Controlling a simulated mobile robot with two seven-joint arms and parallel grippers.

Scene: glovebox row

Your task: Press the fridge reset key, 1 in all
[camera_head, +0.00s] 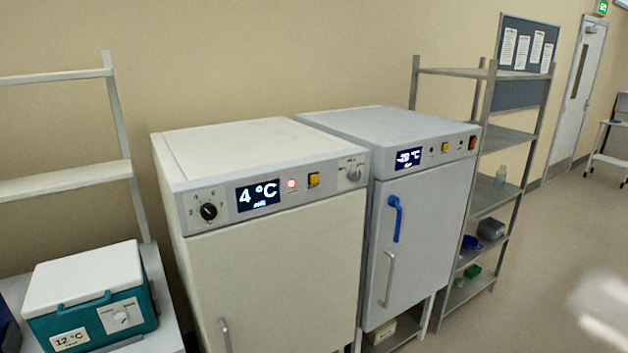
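The fridge (275,270) is a cream cabinet with a display (258,194) reading 4 °C. On its top panel, right of the display, a red lamp (291,184) glows. Beside the lamp is a yellow square key (313,180), which looks like the reset key; its label is too small to read. A black dial (208,211) sits left of the display and a grey knob (353,174) at the right end of the panel. The fridge door is shut. Neither gripper can be made out in this view.
A grey freezer (430,225) reading -20 °C, with its own yellow key (445,147) and a blue handle (395,218), stands right of the fridge. A teal cool box (95,322) is at left. A metal shelf rack (502,138) is at right. A blurred pale shape covers the lower right.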

